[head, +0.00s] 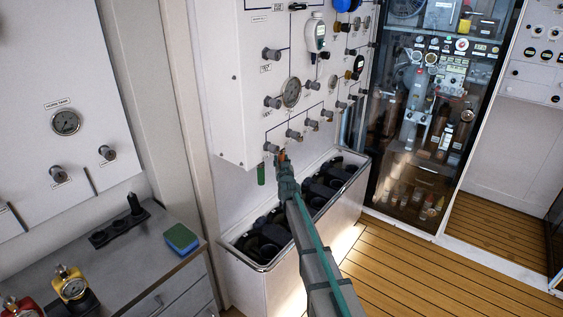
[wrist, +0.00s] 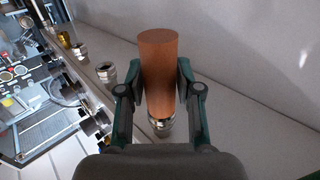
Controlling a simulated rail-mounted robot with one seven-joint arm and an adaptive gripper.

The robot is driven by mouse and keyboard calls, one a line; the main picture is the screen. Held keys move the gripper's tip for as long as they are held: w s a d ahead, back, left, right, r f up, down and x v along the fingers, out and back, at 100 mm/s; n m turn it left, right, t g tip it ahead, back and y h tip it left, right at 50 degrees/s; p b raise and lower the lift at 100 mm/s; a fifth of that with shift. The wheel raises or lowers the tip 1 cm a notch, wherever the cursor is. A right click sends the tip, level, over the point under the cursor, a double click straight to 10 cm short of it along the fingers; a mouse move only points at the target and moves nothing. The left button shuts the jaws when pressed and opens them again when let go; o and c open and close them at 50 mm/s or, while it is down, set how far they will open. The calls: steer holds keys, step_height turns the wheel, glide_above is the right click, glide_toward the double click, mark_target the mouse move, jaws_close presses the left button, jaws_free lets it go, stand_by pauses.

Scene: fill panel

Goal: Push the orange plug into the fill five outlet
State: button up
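The orange plug (wrist: 159,70), a plain orange-brown cylinder, stands between the two green-padded fingers of my gripper (wrist: 160,82) in the wrist view. The fingers are shut on its sides. A silver metal fitting (wrist: 162,128) shows just beyond the plug's lower end; whether they touch or are apart I cannot tell. The outlet labels are too small to read, so I cannot pick out fill five.
More outlets (head: 293,134) run rightward along the white panel (head: 238,110). An open bin (head: 262,267) with black contents stands below. A counter (head: 150,246) with a sponge (head: 182,239) is at left. The wooden floor at right is clear.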

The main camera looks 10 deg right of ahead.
jaws_close()
steer(key=shift+f, duration=0.1)
steer(key=shift+f+b, duration=2.05)
steer(key=shift+f, duration=0.4)
